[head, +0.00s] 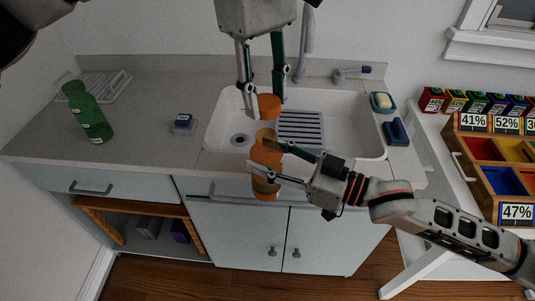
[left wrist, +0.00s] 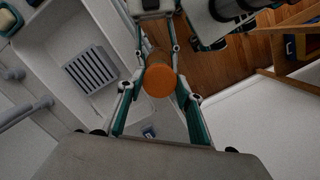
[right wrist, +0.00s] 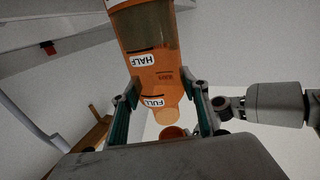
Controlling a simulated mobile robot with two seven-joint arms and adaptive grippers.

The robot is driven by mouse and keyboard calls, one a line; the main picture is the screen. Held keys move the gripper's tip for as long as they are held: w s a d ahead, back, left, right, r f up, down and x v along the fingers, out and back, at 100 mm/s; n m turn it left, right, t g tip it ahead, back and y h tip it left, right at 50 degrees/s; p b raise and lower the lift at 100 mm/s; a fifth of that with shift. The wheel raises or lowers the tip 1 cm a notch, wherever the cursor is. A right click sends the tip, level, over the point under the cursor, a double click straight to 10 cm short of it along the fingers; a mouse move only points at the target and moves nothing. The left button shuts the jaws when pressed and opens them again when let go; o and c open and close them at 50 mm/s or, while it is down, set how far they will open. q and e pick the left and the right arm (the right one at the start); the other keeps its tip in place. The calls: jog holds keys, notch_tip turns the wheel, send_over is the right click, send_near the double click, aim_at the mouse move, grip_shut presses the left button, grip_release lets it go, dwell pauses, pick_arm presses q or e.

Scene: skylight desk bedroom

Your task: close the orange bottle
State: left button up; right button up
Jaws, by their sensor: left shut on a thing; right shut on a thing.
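The orange bottle (head: 265,157) is held upright in front of the sink counter's edge. My right gripper (head: 260,151) is shut around its body. In the right wrist view the translucent bottle (right wrist: 150,65) shows HALF and FULL marks, and its narrow neck points down in that picture. My left gripper (head: 265,107) comes from above and is shut on the orange cap (head: 269,108). The cap is above the bottle mouth, seemingly with a small gap. In the left wrist view the round cap (left wrist: 160,80) hides the bottle's mouth.
The sink (head: 340,133) lies behind the bottle, with a faucet (head: 306,40). A green bottle (head: 89,113) and a small blue-topped item (head: 184,121) stand on the counter (head: 140,155). A sponge dish (head: 382,102) is at right. A colored sorting box (head: 490,165) stands farther right.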

aim_at(266, 136)
pick_arm(q)
jog(key=shift+f, duration=0.1)
jog(key=shift+f, duration=1.9)
jog(key=shift+s+f, duration=0.1)
jog(key=shift+f, duration=0.05)
jog(key=shift+f, duration=0.75)
jog(key=shift+f, duration=0.6)
jog(key=m, duration=0.3)
jog(key=shift+r, duration=0.1)
jog(key=m, duration=0.3)
jog(key=shift+m+y, duration=0.3)
jog(key=shift+y, duration=0.1)
jog(key=m, duration=0.6)
jog(key=shift+y, duration=0.4)
